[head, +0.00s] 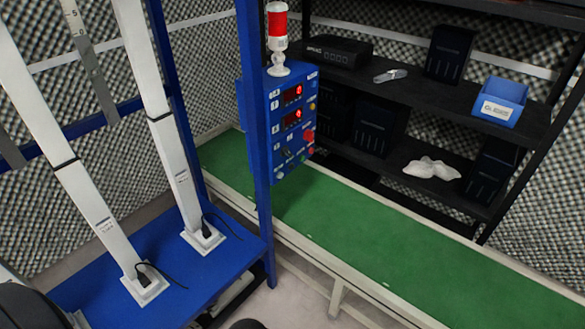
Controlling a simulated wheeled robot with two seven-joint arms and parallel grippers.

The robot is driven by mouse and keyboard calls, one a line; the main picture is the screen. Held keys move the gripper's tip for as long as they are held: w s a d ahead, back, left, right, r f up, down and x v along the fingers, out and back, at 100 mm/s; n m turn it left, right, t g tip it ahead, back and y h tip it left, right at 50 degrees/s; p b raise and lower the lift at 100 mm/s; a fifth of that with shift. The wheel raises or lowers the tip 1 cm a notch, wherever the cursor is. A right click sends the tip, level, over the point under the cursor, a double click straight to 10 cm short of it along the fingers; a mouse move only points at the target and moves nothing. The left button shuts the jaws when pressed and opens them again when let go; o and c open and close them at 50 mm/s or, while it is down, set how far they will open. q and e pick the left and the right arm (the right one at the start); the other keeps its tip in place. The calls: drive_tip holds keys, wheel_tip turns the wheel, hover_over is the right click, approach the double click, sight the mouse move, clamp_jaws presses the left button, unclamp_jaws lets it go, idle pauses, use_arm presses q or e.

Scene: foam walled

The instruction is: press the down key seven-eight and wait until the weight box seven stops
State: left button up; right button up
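A blue control box (285,125) is fixed to a blue post in the middle of the head view. It carries two red lit digit displays (292,95), a red button (308,135) and several small knobs and keys below. The key labels are too small to read, so I cannot tell which key is down seven-eight. On the left, tall white columns (178,160) stand on a blue base (200,275). I cannot make out which part is weight box seven. Neither gripper is in view.
A red and white signal lamp (277,35) stands on the control box. A green conveyor belt (400,240) with pale rails runs behind it to the lower right. Black shelves hold a blue bin (498,103), dark boxes and a white crumpled item (431,168). Dark foam walls surround this.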

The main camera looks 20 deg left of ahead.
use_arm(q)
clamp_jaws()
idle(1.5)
